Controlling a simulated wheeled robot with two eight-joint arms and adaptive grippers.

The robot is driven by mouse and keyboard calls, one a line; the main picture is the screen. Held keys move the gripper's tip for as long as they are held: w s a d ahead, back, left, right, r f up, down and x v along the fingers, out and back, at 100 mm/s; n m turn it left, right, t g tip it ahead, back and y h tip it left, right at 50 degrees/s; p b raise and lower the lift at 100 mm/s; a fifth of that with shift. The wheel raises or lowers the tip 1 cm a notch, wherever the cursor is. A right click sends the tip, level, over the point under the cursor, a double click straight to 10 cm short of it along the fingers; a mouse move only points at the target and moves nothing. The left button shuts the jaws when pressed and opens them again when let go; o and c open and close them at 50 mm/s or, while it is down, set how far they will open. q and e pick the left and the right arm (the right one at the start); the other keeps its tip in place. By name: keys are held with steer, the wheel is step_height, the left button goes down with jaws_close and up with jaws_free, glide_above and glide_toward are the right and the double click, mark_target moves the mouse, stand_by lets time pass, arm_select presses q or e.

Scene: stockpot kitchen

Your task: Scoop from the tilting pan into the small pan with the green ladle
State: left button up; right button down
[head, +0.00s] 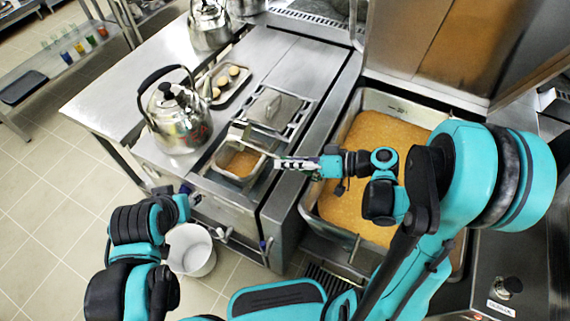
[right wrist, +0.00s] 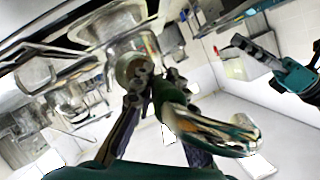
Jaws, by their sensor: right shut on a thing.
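The tilting pan (head: 352,103) is a large steel basin at the right, holding an orange-brown food. The small pan (head: 218,166) is set in the counter left of it and holds a similar orange-brown food. My right gripper (head: 298,163) is shut on the green ladle, just right of the small pan. A thin metal part of the ladle (head: 250,147) reaches left over the small pan. In the right wrist view the ladle (right wrist: 215,132) shows shiny metal with green between the fingers; its bowl is unclear. My left gripper (head: 185,194) is low at the left, its jaws unclear.
A steel kettle (head: 176,120) stands left of the small pan, with a tray of round buns (head: 236,86) behind it. A lidded insert (head: 272,108) lies behind the small pan. A white bucket (head: 191,251) stands on the floor. The tilting pan's raised lid (head: 400,45) is behind it.

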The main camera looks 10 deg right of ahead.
steer(key=shift+s+d+f+t+y+b, duration=0.15)
steer(key=shift+f+y+b, duration=0.4)
steer(key=shift+b, duration=0.9)
steer(key=shift+s+d+f+t+y+b, duration=0.1)
steer(key=shift+d+f+t+y+b, duration=0.2)
steer(key=shift+f+b, duration=0.8)
steer(key=shift+s+d+f+t+y+b, duration=0.15)
steer(key=shift+f+y+b, duration=0.25)
steer(key=shift+b, duration=1.4)
steer(key=shift+w+r, duration=0.1)
